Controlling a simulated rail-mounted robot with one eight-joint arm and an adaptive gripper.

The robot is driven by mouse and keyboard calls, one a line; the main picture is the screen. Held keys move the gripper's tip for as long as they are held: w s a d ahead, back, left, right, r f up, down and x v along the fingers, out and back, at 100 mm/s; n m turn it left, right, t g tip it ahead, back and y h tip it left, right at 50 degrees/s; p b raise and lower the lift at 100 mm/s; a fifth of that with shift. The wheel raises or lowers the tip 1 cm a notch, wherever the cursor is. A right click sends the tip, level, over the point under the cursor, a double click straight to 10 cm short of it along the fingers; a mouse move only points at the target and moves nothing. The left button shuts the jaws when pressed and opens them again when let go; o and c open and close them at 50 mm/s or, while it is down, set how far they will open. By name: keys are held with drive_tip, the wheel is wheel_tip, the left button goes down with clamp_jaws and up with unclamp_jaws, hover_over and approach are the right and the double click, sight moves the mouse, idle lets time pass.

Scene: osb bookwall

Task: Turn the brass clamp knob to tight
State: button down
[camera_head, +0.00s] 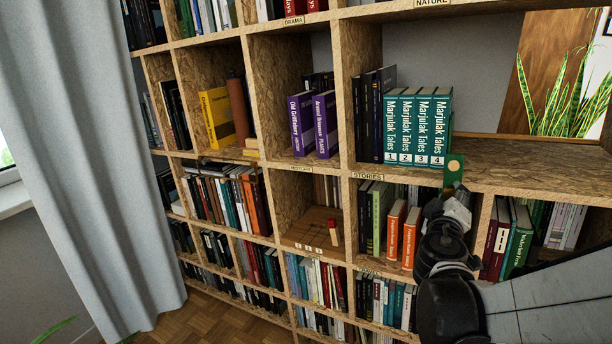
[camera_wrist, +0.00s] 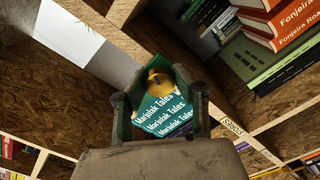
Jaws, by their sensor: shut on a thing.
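The brass knob (camera_head: 454,166) shows as a small round disc on a green bracket (camera_head: 449,182) at the right end of the teal books on the shelf. My gripper (camera_head: 456,190) reaches up to it from below right. In the wrist view the rounded yellow brass knob (camera_wrist: 158,79) sits between the two fingers of my gripper (camera_wrist: 158,100), which is shut on it. The teal Marjulak Tales books (camera_head: 417,127), numbered 1 to 4, stand upright beside the bracket; they also show behind the knob in the wrist view (camera_wrist: 160,118). I cannot read any tightness mark.
Dark books (camera_head: 372,115) stand left of the teal ones. The shelf board (camera_head: 530,180) to the right is bare. Orange books (camera_head: 411,238) stand in the compartment below, close to my arm. A leafy plant (camera_head: 565,95) is at the far right.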

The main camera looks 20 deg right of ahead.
drive_tip(key=c, duration=1.4)
unclamp_jaws()
drive_tip(key=shift+o, duration=0.2)
drive_tip(key=shift+s+a, duration=0.1)
drive_tip(key=v, duration=1.1)
drive_tip(key=shift+s+a, duration=0.25)
drive_tip(key=shift+a, duration=0.05)
